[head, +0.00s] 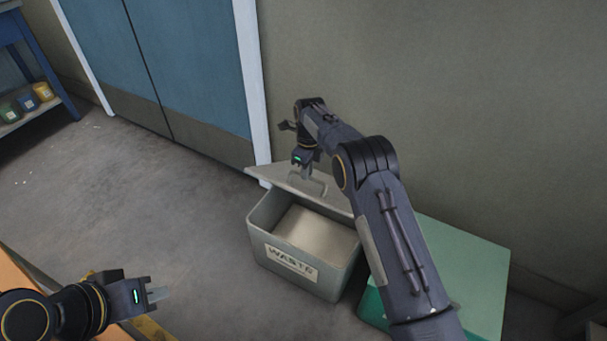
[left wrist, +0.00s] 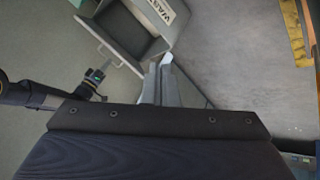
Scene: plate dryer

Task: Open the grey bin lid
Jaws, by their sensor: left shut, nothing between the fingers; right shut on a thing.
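The grey bin (head: 258,226) stands on the floor against the wall, with a WASTE label on its front. Its grey lid (head: 270,178) is raised and tilted at the back, so the opening shows a pale interior. My right gripper (head: 308,174) is shut on the lid's handle (head: 321,186); the arm hides the lid's right part. My left gripper (head: 158,294) is shut and empty, at the lower left, apart from the bin. In the left wrist view the bin (left wrist: 172,18) is at the top, and the left fingertips (left wrist: 160,66) appear below it.
A green box (head: 465,250) stands right of the grey bin, partly behind my right arm. Blue doors (head: 190,55) are at the back left. A blue shelf (head: 58,98) with several small jars is at the far left. The floor between is clear. An orange edge (head: 15,285) is at lower left.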

